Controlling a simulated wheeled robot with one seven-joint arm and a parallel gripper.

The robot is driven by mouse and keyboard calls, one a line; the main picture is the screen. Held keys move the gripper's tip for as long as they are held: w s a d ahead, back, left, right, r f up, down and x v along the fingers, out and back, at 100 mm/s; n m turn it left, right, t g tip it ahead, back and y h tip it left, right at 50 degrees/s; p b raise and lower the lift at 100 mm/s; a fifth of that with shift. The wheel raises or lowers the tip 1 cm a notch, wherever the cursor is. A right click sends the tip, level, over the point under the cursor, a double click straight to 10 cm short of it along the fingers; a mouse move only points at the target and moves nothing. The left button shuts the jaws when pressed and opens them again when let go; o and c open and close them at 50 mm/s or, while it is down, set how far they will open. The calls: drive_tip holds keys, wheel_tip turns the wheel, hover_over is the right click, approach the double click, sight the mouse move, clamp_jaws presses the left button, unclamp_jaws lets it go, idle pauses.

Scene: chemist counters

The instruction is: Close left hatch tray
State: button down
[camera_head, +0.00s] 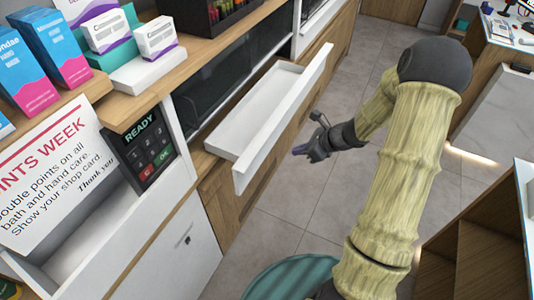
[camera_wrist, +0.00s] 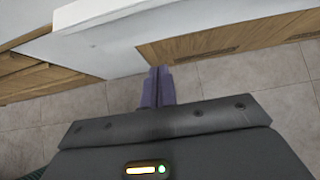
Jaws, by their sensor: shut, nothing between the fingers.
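A long white tray (camera_head: 285,122) is pulled out from the counter below a dark glass hatch (camera_head: 232,68) in the head view. It is empty, with a tall white front panel. In the wrist view the white tray (camera_wrist: 190,28) spans the top, ahead of my fingers. My gripper (camera_head: 298,151) is on the aisle side of the tray's front panel, close to its outer face. It also shows in the wrist view (camera_wrist: 159,72), with its two purple fingers together and empty. I cannot tell whether the fingertips touch the panel.
A keypad reading READY (camera_head: 150,150) and a points sign (camera_head: 50,178) stand left of the tray. Boxes (camera_head: 45,55) sit on the counter above. A wooden shelf unit (camera_head: 475,245) is at lower right. The tiled aisle (camera_head: 300,205) has clear floor.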

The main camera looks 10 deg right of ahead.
drive_tip(key=shift+s, duration=0.1)
drive_tip(key=p, duration=0.4)
approach(260, 155)
drive_tip(key=x, duration=0.6)
drive_tip(key=shift+f, duration=0.15)
drive_tip(key=shift+d, duration=0.15)
